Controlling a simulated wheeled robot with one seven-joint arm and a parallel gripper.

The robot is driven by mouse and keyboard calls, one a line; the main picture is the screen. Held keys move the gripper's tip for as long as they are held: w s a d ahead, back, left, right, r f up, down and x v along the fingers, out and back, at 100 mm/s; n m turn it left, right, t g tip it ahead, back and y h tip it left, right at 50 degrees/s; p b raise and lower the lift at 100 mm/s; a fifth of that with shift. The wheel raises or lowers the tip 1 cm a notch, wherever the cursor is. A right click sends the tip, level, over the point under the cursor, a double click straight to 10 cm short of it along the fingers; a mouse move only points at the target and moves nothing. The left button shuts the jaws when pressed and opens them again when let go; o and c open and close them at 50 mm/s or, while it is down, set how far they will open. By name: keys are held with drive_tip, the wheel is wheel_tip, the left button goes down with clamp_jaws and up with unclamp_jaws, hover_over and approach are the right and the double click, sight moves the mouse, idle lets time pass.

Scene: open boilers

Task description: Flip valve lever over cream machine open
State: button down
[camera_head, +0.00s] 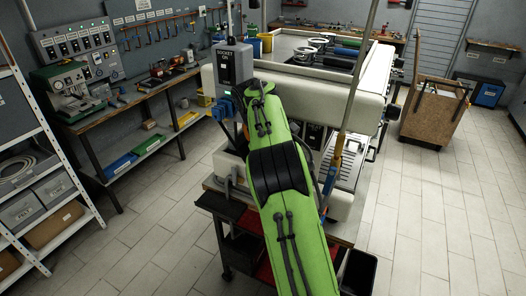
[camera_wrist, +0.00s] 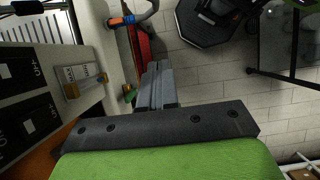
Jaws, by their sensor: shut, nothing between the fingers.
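The cream machine (camera_head: 300,82) stands in the middle of the head view, partly hidden behind my green arm. A vertical pipe with an orange-yellow part and blue pieces (camera_head: 335,165) runs up its front right. A blue fitting (camera_head: 226,108) sits at its left, under a grey switch box. In the wrist view a blue and orange handle-like part (camera_wrist: 122,20) sits on a pipe at the top; I cannot tell which lever it is. My gripper (camera_wrist: 157,75) is shut and empty, below and right of that part, apart from it. My gripper is hidden in the head view.
A cart with a dark shelf (camera_head: 222,207) stands under the machine. A workbench (camera_head: 135,98) with tools is at the left, and a white shelf rack (camera_head: 50,165) is at the near left. A wooden box (camera_head: 432,115) stands at the right.

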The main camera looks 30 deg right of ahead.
drive_tip(key=w+a+p, duration=0.2)
drive_tip(key=w+a, duration=0.1)
drive_tip(key=shift+w+r, duration=0.2)
drive_tip(key=shift+r, duration=0.2)
drive_tip(key=shift+s, duration=0.1)
